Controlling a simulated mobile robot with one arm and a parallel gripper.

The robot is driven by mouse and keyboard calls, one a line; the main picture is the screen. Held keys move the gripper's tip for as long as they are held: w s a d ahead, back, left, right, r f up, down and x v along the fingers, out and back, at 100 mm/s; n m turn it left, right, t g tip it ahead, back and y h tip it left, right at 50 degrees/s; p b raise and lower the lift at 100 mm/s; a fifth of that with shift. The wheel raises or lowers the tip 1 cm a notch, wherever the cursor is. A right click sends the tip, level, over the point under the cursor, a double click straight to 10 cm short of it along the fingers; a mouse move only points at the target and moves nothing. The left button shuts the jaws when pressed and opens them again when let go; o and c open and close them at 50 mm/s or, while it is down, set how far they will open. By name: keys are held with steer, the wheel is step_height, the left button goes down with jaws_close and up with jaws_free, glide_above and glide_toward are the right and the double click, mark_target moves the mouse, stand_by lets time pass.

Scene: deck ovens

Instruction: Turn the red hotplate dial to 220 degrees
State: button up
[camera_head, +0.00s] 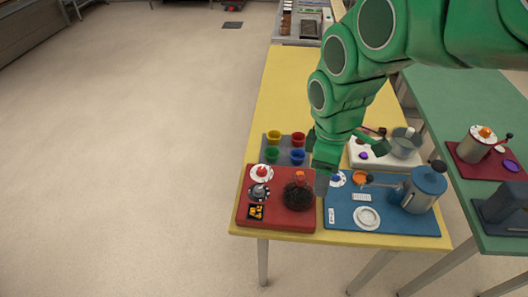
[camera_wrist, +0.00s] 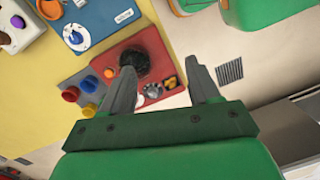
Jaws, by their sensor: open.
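The red board (camera_head: 277,220) lies at the near left corner of the yellow table. A red dial (camera_head: 261,171) on a white disc sits at its back left in the head view. My gripper (camera_wrist: 162,72) is open and empty, with its two grey fingers apart. In the head view it hangs above the table, near the gap between the red and blue boards, to the right of the dial. The red board (camera_wrist: 175,50) shows between and beyond the fingers in the wrist view. I cannot make out the red dial clearly there; the left finger covers part of that area.
A grey knob (camera_head: 259,193) is in front of the dial. Coloured cups (camera_head: 272,155) stand behind. The blue board (camera_head: 394,222) carries a kettle (camera_head: 424,188).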

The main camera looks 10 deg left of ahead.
steer(key=w+a+f+n, duration=0.4)
steer(key=w+a+n, duration=0.4)
steer(key=w+n, duration=0.1)
steer(key=n+t, duration=0.1)
steer(key=n, duration=0.7)
glide_above(262, 169)
step_height(262, 169, down, 7)
steer(key=shift+f, duration=4.2)
steer(key=c, duration=1)
